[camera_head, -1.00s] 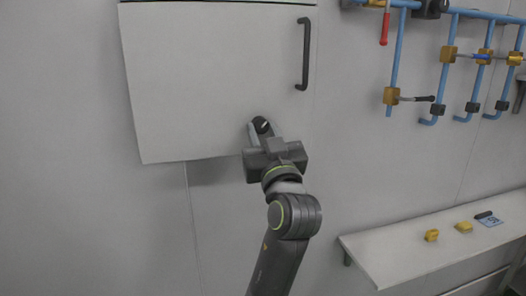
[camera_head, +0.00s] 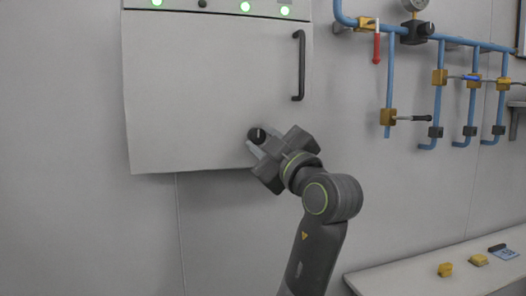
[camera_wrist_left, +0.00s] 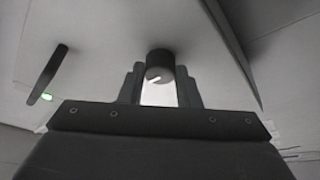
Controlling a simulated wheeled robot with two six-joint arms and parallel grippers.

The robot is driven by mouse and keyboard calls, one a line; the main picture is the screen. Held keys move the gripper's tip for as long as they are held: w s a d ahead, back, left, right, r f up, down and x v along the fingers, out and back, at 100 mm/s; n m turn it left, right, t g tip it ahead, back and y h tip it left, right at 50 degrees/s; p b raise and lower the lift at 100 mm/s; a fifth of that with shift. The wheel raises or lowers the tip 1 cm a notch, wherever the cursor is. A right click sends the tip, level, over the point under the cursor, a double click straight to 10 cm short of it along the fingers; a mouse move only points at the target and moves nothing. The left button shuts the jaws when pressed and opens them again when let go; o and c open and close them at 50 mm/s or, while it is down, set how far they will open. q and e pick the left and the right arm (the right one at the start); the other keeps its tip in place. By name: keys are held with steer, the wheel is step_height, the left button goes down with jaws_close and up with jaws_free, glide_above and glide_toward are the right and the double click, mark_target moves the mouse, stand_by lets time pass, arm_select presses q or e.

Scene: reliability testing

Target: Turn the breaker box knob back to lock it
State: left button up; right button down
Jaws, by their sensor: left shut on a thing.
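The breaker box (camera_head: 210,90) is a pale grey cabinet on the wall, with its door closed or nearly so. The black round knob (camera_head: 257,135) is low on the door near its right side and has a white mark on its face. My left gripper (camera_head: 262,143) comes up from the lower right, with its body tilted, and is shut on the knob. In the left wrist view the knob (camera_wrist_left: 160,66) sits between the two fingertips (camera_wrist_left: 160,76). My right gripper is out of view.
A black bar handle (camera_head: 299,65) stands out from the door above the gripper. Green lights (camera_head: 245,7) show along the box top. Blue pipes with valves (camera_head: 389,80) are on the right wall. A shelf (camera_head: 420,279) with small yellow items is at lower right.

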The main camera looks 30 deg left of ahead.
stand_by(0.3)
arm_select(q)
steer(key=o, duration=1)
steer(key=shift+w, duration=0.1)
steer(key=shift+d+f+b, duration=0.25)
steer(key=shift+d+b, duration=0.1)
steer(key=shift+b, duration=0.05)
steer(key=b+v, duration=0.9)
steer(key=v, duration=0.7)
steer(key=shift+d+b, duration=0.25)
steer(key=shift+b, duration=0.05)
steer(key=shift+s+r, duration=0.1)
steer(key=shift+s, duration=0.15)
